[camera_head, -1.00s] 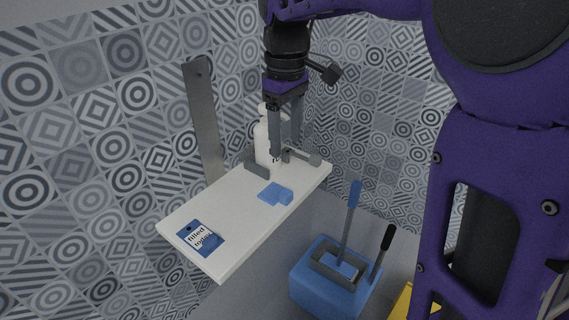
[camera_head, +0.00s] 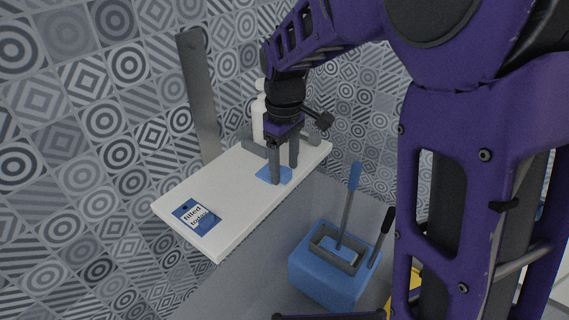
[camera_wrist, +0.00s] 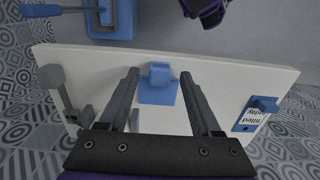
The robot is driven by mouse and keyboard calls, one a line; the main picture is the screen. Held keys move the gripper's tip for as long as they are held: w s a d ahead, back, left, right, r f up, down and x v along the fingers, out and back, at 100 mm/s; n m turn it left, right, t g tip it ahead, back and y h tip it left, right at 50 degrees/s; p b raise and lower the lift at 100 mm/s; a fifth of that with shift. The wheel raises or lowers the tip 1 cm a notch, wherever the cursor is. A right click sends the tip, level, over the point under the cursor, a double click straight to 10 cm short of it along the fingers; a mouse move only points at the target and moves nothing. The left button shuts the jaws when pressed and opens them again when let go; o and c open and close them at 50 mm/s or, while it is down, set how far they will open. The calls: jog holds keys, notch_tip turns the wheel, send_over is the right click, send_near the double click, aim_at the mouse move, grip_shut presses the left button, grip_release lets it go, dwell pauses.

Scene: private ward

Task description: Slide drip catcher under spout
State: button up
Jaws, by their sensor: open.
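The drip catcher, a small flat blue plate with a raised block (camera_head: 268,175), lies on the white shelf (camera_head: 240,225). It also shows in the wrist view (camera_wrist: 155,97). My gripper (camera_head: 285,174) is open and points down over it. In the wrist view the fingers (camera_wrist: 160,75) are on either side of the block, with gaps; I cannot tell their exact height. A white bottle (camera_head: 258,125) stands at the back of the shelf, partly hidden by my arm. Grey parts (camera_wrist: 58,90) at that end show in the wrist view; I cannot make out the spout clearly.
A blue card reading "filled today" (camera_head: 197,217) lies near the shelf's left end. A grey upright bar (camera_head: 200,95) is against the patterned wall. Below the shelf, a blue caddy (camera_head: 325,275) holds upright handles. Shelf between card and drip catcher is clear.

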grip_shut()
dwell(1.3)
